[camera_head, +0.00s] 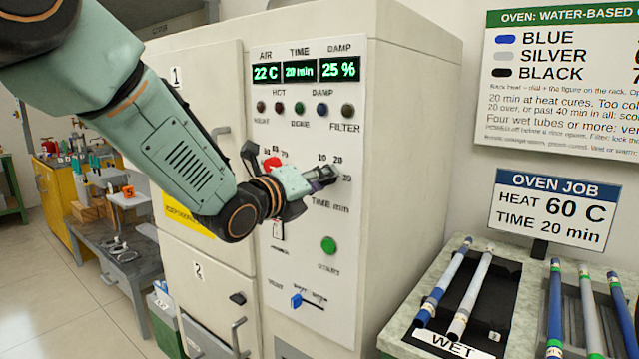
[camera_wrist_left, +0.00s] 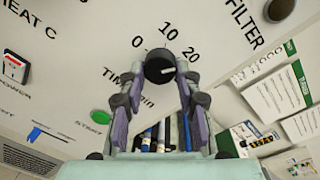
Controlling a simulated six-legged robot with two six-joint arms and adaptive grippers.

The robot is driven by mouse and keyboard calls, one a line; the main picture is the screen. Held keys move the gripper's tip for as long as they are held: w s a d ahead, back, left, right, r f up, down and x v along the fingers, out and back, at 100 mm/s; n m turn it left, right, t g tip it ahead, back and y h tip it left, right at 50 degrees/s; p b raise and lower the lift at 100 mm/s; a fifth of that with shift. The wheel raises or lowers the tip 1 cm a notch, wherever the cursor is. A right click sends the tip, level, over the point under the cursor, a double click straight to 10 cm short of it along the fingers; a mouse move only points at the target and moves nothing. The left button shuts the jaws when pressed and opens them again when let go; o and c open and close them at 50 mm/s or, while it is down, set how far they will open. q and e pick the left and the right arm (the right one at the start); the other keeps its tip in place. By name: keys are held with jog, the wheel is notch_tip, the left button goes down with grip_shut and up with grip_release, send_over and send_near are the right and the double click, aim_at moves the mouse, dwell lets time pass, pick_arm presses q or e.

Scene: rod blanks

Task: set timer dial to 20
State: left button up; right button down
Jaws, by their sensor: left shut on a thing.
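The oven's timer dial is a round black knob with a white pointer mark; in the left wrist view the timer dial (camera_wrist_left: 159,67) sits between my fingertips. Its mark points right, toward the side where the 20 (camera_wrist_left: 190,54) is printed. My left gripper (camera_head: 323,178) reaches the panel at the TIME min scale and is shut on the dial; its fingers also show in the wrist view (camera_wrist_left: 160,80). In the head view the gripper hides most of the dial. The time display (camera_head: 299,71) reads 20 min. My right gripper is not in view.
Below the dial are a green start button (camera_head: 328,245) and a blue slider (camera_head: 296,300). An oven job sign (camera_head: 552,210) reads HEAT 60 C, TIME 20 min. A rack (camera_head: 400,335) with several coloured tubes stands at the right, beside the oven.

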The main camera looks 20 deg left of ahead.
pick_arm(q)
jog(key=shift+f, duration=0.1)
jog(key=o, duration=1.1)
jog(key=shift+o, duration=0.2)
jog(key=shift+s, duration=0.1)
jog(key=v, duration=1.2)
